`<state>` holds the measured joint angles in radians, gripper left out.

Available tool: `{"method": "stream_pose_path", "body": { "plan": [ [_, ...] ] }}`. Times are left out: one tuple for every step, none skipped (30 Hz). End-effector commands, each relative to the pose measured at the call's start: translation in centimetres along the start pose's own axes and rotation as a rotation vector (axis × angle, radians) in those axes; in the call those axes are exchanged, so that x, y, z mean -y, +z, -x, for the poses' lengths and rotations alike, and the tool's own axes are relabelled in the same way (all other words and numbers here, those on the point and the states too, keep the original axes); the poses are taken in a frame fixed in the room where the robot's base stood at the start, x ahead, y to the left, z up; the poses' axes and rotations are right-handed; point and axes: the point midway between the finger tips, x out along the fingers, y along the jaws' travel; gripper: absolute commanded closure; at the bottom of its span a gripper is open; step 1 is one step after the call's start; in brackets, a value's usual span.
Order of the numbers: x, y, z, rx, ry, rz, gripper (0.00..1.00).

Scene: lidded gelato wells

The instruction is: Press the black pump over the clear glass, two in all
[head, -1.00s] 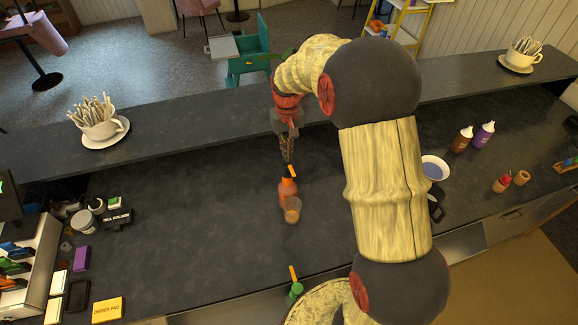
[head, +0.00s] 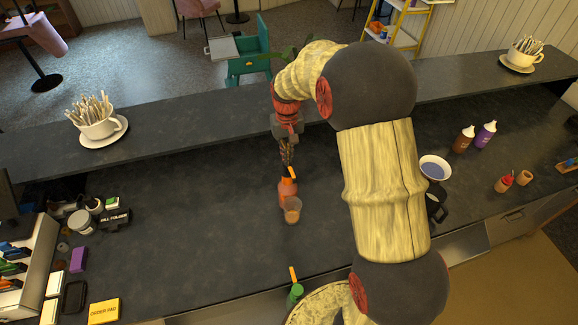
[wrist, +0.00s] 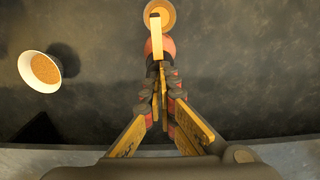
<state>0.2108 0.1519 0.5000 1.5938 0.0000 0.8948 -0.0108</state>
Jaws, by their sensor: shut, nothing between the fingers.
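An orange-red bottle (head: 287,192) stands upright on the dark counter. Its pump spout (head: 291,173) looks orange, not black; in the wrist view the spout (wrist: 156,36) points toward the glass. A clear glass (head: 292,213) with some brownish-orange content stands by the bottle on its near side; it also shows at the top of the wrist view (wrist: 160,12). My gripper (head: 287,163) is shut and empty, fingers pointing down at the pump's top. In the wrist view its fingertips (wrist: 161,72) overlap the back of the pump; I cannot tell whether they touch it. They hide part of the pump head.
A green bottle (head: 295,293) with an orange spout stands at the near edge. A white bowl (head: 435,167) and a dark mug (head: 437,207) are to the right, partly behind my arm. A raised ledge (head: 190,122) runs behind.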

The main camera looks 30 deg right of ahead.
Motion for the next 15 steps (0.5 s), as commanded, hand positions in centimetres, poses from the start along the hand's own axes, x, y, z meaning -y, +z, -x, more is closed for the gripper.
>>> {"method": "stream_pose_path", "body": {
  "plan": [
    [0.0,0.13,-0.45,0.004,0.0,0.0,1.0],
    [0.0,0.12,-0.4,0.004,0.0,0.0,1.0],
    [0.0,0.13,-0.35,0.004,0.0,0.0,1.0],
    [0.0,0.13,-0.33,0.004,0.0,0.0,1.0],
    [0.0,0.14,-0.3,0.004,0.0,0.0,1.0],
    [0.0,0.14,-0.25,0.004,0.0,0.0,1.0],
    [0.0,0.13,-0.2,0.004,0.0,0.0,1.0],
    [0.0,0.13,-0.14,0.004,0.0,0.0,1.0],
    [0.0,0.13,-0.04,0.004,0.0,0.0,1.0],
    [0.0,0.13,0.03,0.004,0.0,0.0,1.0],
    [0.0,0.13,0.12,0.004,0.0,0.0,1.0],
    [0.0,0.13,0.24,0.004,0.0,0.0,1.0],
    [0.0,0.13,0.33,0.004,0.0,0.0,1.0],
    [0.0,0.12,0.41,0.004,0.0,0.0,1.0],
    [0.0,0.12,0.52,0.003,0.0,0.0,1.0]
  ]
}}
